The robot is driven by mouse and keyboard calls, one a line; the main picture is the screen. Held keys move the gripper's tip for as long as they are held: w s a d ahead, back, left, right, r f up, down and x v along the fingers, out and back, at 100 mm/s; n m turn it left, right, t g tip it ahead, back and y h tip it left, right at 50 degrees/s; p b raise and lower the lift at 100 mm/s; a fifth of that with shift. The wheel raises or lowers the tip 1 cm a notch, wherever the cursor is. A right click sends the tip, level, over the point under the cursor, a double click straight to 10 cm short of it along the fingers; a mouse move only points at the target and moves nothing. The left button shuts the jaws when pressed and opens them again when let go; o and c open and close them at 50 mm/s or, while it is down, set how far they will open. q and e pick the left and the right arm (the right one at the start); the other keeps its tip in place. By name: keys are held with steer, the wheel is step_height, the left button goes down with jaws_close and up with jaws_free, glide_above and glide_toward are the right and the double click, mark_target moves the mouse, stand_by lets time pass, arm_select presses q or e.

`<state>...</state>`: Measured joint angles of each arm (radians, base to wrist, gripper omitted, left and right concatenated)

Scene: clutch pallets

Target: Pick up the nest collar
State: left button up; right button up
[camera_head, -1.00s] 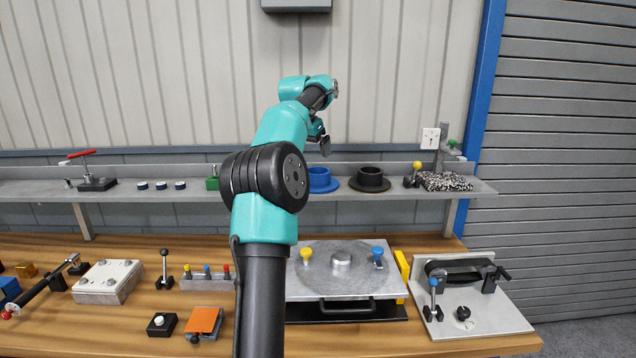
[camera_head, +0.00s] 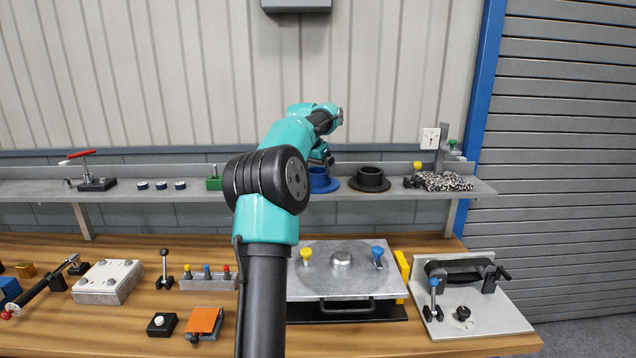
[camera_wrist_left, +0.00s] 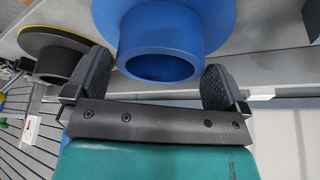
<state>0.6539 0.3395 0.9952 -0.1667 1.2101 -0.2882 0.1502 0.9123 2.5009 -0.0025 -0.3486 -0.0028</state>
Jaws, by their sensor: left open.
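Two flanged collars stand flange-down on the shelf: a blue one (camera_head: 322,184) and a black one (camera_head: 371,181) to its right. The frames do not show which is called the nest collar. My left gripper (camera_head: 329,159) is just above the blue collar in the head view. In the left wrist view, the open fingers of my left gripper (camera_wrist_left: 158,86) stand either side of the lower end of the blue collar's round tube (camera_wrist_left: 160,40). Nothing is held; I cannot tell whether a finger touches it. The black collar (camera_wrist_left: 57,64) shows at the left there. My right gripper is out of view.
The shelf (camera_head: 120,199) also bears a green block (camera_head: 214,183), small dark discs, a red-handled clamp (camera_head: 90,178) and a speckled pad (camera_head: 443,181). Below, the wooden bench holds a metal plate fixture (camera_head: 340,276) and a belt unit (camera_head: 465,300). The wall is close behind the shelf.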

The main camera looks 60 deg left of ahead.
arm_select(q)
steer(key=shift+x, duration=1)
steer(key=c, duration=0.8)
steer(key=shift+r, duration=0.1)
steer(key=shift+c, duration=0.2)
steer(key=shift+r, duration=0.15)
steer(key=shift+r, duration=1.6)
steer(key=s+d+r, duration=0.1)
steer(key=s+d, duration=0.7)
steer(key=d, duration=0.5)
steer(key=shift+d+r, duration=0.2)
steer(key=shift+d, duration=0.15)
steer(key=shift+s, duration=0.15)
